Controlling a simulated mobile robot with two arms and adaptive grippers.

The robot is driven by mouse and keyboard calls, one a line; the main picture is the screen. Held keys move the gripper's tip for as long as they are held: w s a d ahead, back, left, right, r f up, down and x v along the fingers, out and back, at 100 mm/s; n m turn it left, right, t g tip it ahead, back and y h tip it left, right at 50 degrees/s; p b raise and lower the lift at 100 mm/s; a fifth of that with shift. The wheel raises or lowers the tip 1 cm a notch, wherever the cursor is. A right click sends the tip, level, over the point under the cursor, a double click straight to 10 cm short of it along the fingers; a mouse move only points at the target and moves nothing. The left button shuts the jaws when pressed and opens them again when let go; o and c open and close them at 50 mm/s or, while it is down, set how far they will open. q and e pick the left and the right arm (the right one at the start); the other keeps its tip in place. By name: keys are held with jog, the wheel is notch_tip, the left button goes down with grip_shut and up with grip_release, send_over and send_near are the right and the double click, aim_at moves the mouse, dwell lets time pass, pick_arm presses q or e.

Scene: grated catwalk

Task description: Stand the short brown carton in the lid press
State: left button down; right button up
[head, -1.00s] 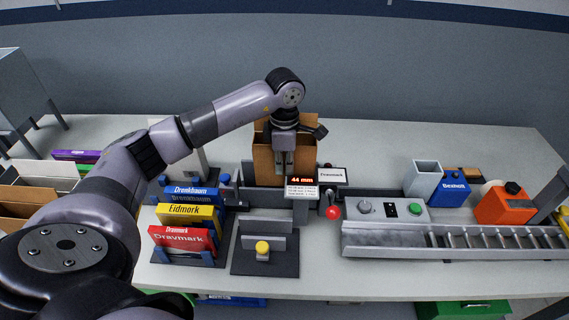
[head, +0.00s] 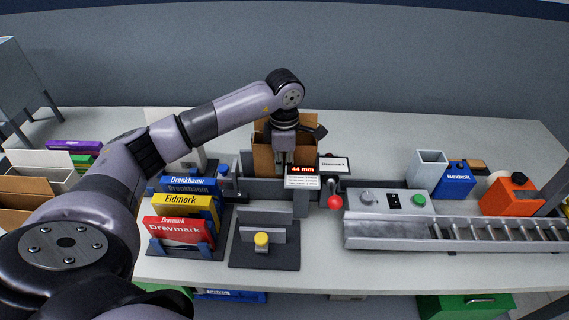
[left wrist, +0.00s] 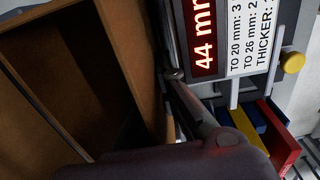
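A brown open-topped carton (head: 263,156) stands behind the display and fills the left of the left wrist view (left wrist: 125,45). My left gripper (head: 285,160) points down at the carton, its fingers close together. In the left wrist view a finger lies along the carton's wall, and the grip looks shut on that wall; the contact is partly hidden. The carton's base is hidden behind the display (head: 303,176), which reads 44 mm. I cannot tell for sure which fixture is the lid press. My right gripper is not in view.
Upright blue, yellow and red boxes (head: 180,230) stand in a rack left of a black-based fixture with a yellow knob (head: 262,239). A red-ball lever (head: 334,202) is beside the display. A roller conveyor (head: 460,233), a blue box (head: 455,182) and an orange device (head: 512,197) are at right.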

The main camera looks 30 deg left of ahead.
pick_arm(q)
jog(key=shift+f, duration=0.1)
jog(key=c, duration=1.8)
grip_release()
jog(key=shift+f, duration=0.15)
jog(key=shift+o, duration=0.4)
jog(key=shift+s+d+f, duration=0.15)
jog(key=c, duration=0.3)
jog(key=shift+c, duration=0.2)
